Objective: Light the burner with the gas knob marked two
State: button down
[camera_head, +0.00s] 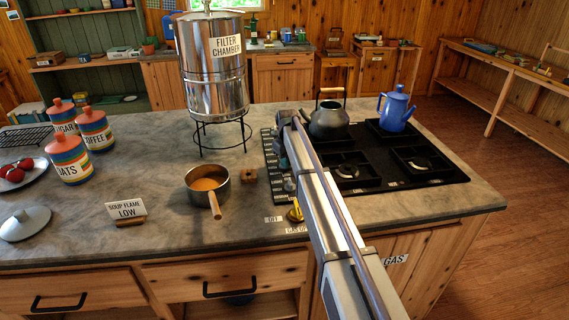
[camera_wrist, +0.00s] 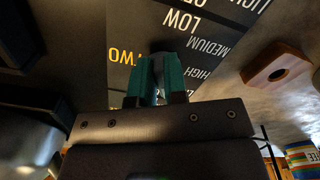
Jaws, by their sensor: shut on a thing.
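The black gas stove (camera_head: 447,180) is set in the grey stone counter at the right. In the wrist view, a black label plate (camera_wrist: 192,35) reads LOW, MEDIUM and HIGH in white, with TWO in yellow beside my fingers. My gripper (camera_wrist: 156,68) has its teal fingers shut on the knob by the TWO mark; the fingers hide most of the knob and its pointer. In the head view my gripper (camera_head: 283,160) is at the stove's left edge, partly hidden by my arm. The front left burner (camera_head: 347,171) and front right burner (camera_head: 421,164) show no clear flame.
A dark kettle (camera_head: 329,122) and a blue coffee pot (camera_head: 396,110) stand on the back burners. A saucepan (camera_head: 203,186), a small wooden block (camera_head: 249,175), a steel filter chamber (camera_head: 212,70) and a "soup flame low" card (camera_head: 127,208) stand left of the stove.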

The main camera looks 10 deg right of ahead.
jog(key=shift+n, duration=0.7)
jog(key=shift+w+d, duration=0.1)
jog(key=shift+d+n, duration=0.1)
jog(key=shift+n, duration=1)
jog(key=c, duration=1.2)
grip_release()
jog(key=shift+o, duration=0.2)
jog(key=shift+r, duration=0.1)
notch_tip(320, 180, up, 11)
jog(key=p, duration=1.1)
jog(key=shift+f, duration=0.2)
